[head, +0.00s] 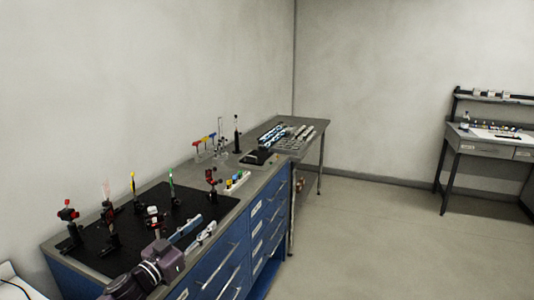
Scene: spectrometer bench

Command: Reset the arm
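My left arm comes in at the bottom of the head view, over the near edge of the blue-drawered bench (226,199). My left gripper (201,228) points up and to the right, with its two pale fingers apart and nothing seen between them. It is over or beside the right part of the black optical board (120,247); its exact height cannot be told. My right arm and gripper are not in view.
Several small optical mounts, including a red-topped one (68,213), stand on the board. Hex keys (204,140) and a dark upright post (237,135) stand behind. A grey side table (318,126) holds tools. Another workbench (487,142) is far right. The floor between is clear.

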